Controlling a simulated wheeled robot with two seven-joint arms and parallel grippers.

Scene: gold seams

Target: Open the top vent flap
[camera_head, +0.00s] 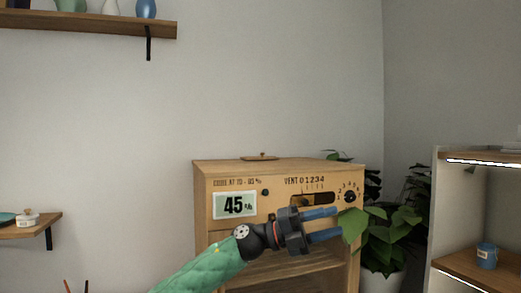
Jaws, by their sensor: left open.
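A wooden cabinet (280,175) stands ahead, with a "45%" display (234,205), a vent scale marked 0 to 4 and a round numbered dial (350,197) on its front. On its top lies a small, low wooden piece with a knob (260,156), which looks like the vent flap; it appears flat, seen almost edge-on. My left gripper (332,223) is open and empty, with blue fingers pointing right, in front of the cabinet's front panel and below the top. My right gripper is out of view.
A leafy potted plant (385,235) stands close to the cabinet's right side. A shelf unit (465,261) with a blue cup (487,255) is at the right. Wall shelves hang at upper left (100,25) and lower left (30,230). Space above the cabinet is clear.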

